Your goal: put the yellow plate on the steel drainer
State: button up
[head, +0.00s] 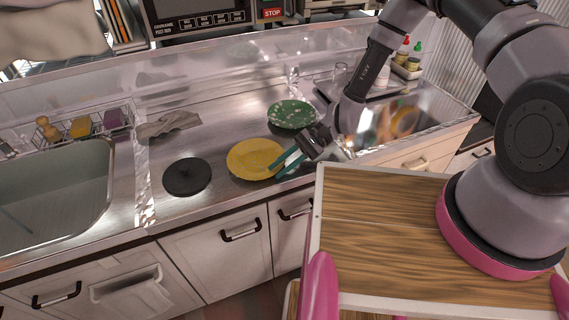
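The yellow plate (252,158) lies on the steel counter, near its front edge and left of my gripper. My gripper (284,163) reaches in from the right, with its teal fingertips at the plate's right rim. The fingers overlap the rim in this view; whether they grip it or only sit beside it cannot be told. A shiny steel tray (401,90) at the back right, holding a glass and small items, may be the steel drainer. My arm hides part of the counter in front of it.
A green patterned plate (292,114) lies just behind the yellow one. A black round mat (187,177) lies to the left, with a grey cloth (168,124) behind it. The sink (55,190) is at far left, with a wire rack (97,128) behind it. Bottles (414,55) stand back right.

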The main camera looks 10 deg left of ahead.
grip_shut()
dwell(1.4)
